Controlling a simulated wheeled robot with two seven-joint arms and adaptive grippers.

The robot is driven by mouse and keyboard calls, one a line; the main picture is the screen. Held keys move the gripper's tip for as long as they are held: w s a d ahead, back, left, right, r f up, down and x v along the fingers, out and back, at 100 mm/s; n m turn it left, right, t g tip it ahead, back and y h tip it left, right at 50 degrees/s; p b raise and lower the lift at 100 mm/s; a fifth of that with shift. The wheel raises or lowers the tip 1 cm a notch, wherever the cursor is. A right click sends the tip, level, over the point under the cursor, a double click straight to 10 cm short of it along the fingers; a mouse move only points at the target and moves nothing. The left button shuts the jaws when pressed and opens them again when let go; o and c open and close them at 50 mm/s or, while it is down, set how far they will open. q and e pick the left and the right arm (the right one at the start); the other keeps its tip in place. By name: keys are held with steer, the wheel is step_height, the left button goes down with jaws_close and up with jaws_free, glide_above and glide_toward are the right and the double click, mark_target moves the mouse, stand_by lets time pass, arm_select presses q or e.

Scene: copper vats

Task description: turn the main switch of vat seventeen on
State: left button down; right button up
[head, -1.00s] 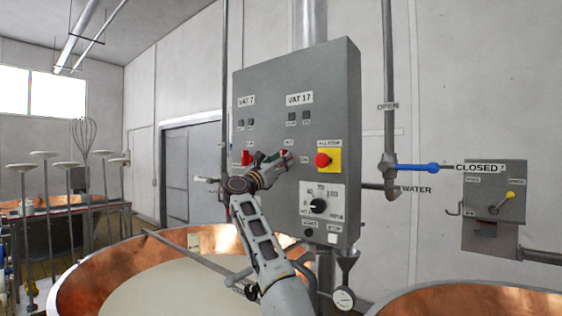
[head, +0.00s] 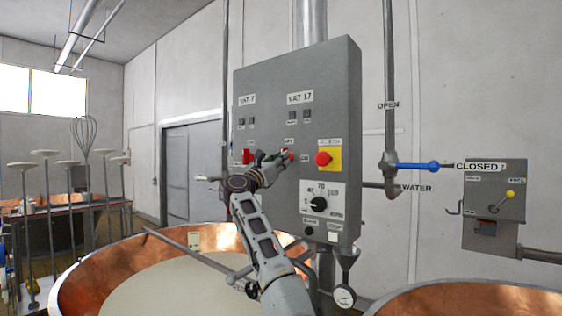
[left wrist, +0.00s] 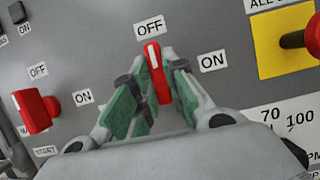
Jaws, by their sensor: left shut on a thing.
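The grey control panel (head: 270,75) carries a VAT 17 label (head: 300,98). Below it is the red main switch of vat seventeen (head: 291,154), partly hidden by my left gripper (head: 283,157). In the left wrist view this red switch (left wrist: 154,62) has its white mark pointing up to the OFF label (left wrist: 149,28). The ON label (left wrist: 213,60) is to its right. My left gripper's green-padded fingers (left wrist: 158,88) are on both sides of the switch, shut on it. My right gripper is not in view.
The red VAT 7 switch (left wrist: 35,110) is just left. A red button on a yellow plate (head: 328,159) is close on the right, with a black dial (head: 318,204) below. Copper vats (head: 85,286) stand under the panel. A blue-handled valve (head: 425,166) is farther right.

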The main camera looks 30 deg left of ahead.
arm_select(q)
steer(key=shift+r+m, duration=0.15)
steer(key=shift+m, duration=0.15)
steer(key=shift+a+r+m+g+h+p, duration=0.15)
steer(key=shift+m+g+h, duration=0.9)
steer(key=shift+m, duration=2.6)
steer(key=shift+a+r+m+g+h+p, duration=0.25)
steer(key=shift+m+g+h, duration=0.75)
steer(key=shift+m, duration=2.6)
steer(key=shift+d+r+m+g+h+p, duration=0.2)
steer(key=shift+m+g+h, duration=0.85)
steer(key=shift+m, duration=2.6)
steer(key=shift+a+f, duration=0.1)
steer(key=shift+f, duration=0.1)
